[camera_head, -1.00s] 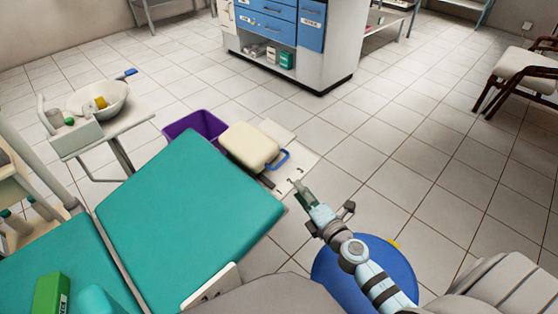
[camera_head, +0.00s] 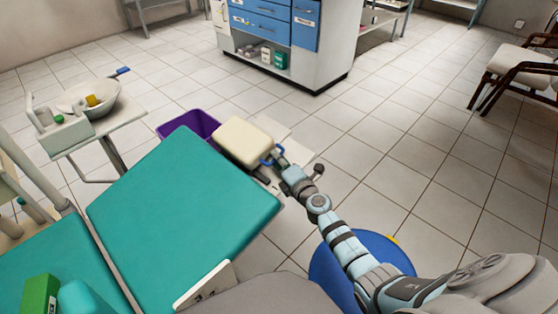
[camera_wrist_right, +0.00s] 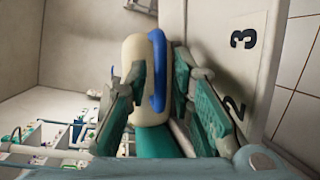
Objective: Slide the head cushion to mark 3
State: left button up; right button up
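The head cushion (camera_head: 243,142) is a cream block with a blue loop handle (camera_head: 269,157) on its right side, beyond the teal chair back (camera_head: 185,200). My right gripper (camera_head: 281,156) is at the handle. In the right wrist view, the cushion (camera_wrist_right: 132,58) lies behind the fingers. The blue handle (camera_wrist_right: 158,62) stands between the two teal-padded fingers of the right gripper (camera_wrist_right: 160,85), which are apart. I cannot tell whether either pad touches the handle. A pale plate (camera_wrist_right: 228,60) beside the cushion carries marks 2 and 3. My left gripper is out of view.
A purple bin (camera_head: 188,124) stands just left of the cushion. A basin (camera_head: 92,98) on a side stand is at the left. A blue round stool (camera_head: 365,255) lies under my right arm. Tiled floor is open to the right.

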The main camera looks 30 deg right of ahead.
grip_shut()
jog(key=w+d+r, duration=0.1)
jog(key=d, duration=0.2)
jog(key=w+d+b, duration=0.1)
jog(key=d, duration=0.2)
jog(key=w+d+r, duration=0.1)
jog(key=d, duration=0.2)
jog(key=shift+w+d+r, duration=0.1)
jog(key=shift+d+r, duration=0.15)
jog(key=shift+r, duration=0.3)
jog(key=shift+o, duration=1.9)
grip_release()
jog(key=shift+d+f, duration=0.15)
